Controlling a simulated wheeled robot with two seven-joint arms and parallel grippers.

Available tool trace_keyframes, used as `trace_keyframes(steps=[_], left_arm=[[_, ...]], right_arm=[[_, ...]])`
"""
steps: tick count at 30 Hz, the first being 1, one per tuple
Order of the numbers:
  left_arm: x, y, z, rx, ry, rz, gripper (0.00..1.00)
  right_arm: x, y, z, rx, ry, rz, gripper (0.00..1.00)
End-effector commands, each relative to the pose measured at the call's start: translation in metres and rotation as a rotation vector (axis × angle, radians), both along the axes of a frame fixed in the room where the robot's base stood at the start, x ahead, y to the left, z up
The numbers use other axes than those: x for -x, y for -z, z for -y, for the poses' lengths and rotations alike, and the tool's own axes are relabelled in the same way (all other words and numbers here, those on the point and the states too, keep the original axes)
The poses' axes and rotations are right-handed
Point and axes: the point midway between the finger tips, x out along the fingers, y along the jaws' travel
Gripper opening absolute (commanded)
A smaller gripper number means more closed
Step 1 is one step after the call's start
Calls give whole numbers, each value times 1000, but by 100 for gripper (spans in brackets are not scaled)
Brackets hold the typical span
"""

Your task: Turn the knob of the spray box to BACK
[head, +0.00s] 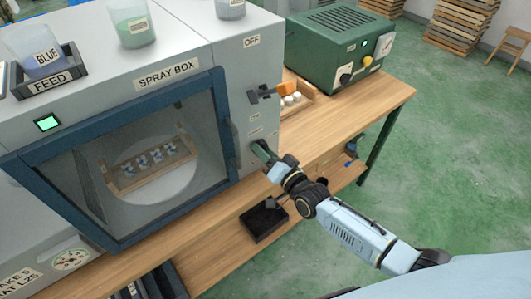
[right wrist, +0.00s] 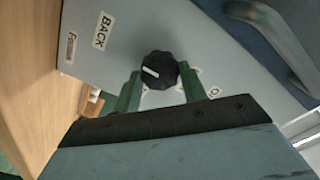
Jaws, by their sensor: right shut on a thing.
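The grey spray box (head: 210,75) stands on the wooden bench at left in the head view, its blue-framed window (head: 222,120) closed. My right gripper (head: 262,152) is at the lower part of its right side panel. In the right wrist view the green fingers of my right gripper (right wrist: 161,91) are on either side of the round black knob (right wrist: 160,65), shut on it. The knob's white pointer line points left and slightly up. The BACK label (right wrist: 101,30) is up and left of the knob. Labels by the fingers are partly hidden. My left gripper is not in view.
A black switch lever (head: 263,94) sticks out of the panel above my gripper, below the OFF label. A green machine (head: 335,50) and a small wooden box of white pieces stand behind on the bench (head: 375,104). Green floor to the right is open.

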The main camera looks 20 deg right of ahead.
Motion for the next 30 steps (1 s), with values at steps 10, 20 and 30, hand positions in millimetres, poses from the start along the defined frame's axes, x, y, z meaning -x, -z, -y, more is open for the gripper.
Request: trace_keyframes(steps=[10, 20, 30], left_arm=[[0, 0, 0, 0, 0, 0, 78], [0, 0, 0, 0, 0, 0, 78], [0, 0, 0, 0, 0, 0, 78]], right_arm=[[0, 1, 0, -17, 0, -8, 19], [0, 0, 0, -15, 0, -7, 64], [4, 0, 1, -14, 0, -6, 64]])
